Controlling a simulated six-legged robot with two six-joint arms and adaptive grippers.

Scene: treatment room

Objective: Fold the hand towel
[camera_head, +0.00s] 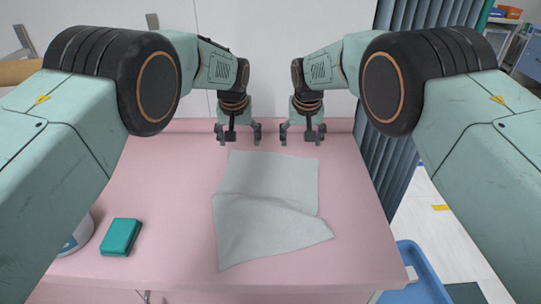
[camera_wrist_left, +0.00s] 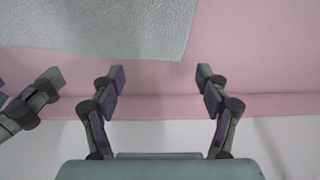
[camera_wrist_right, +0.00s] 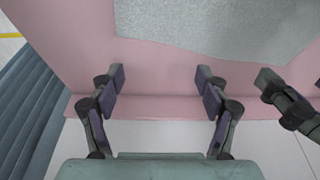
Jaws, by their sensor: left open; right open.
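The hand towel (camera_head: 268,180) is pale grey and lies on the pink table. Its far part is flat. A crease runs across its middle, and the near part (camera_head: 262,230) is skewed, with one corner sticking out to the right. My left gripper (camera_head: 239,138) is open and empty at the far edge of the table, just beyond the towel's far left corner. My right gripper (camera_head: 303,138) is open and empty beyond the far right corner. The towel's far edge also shows in the left wrist view (camera_wrist_left: 110,25) and the right wrist view (camera_wrist_right: 215,25), apart from the fingers.
The pink table (camera_head: 165,185) has free room on both sides of the towel. A teal box (camera_head: 121,237) lies at the near left, beside a partly hidden white container (camera_head: 80,237). A blue tray (camera_head: 420,275) is off the table's near right. A wall stands behind.

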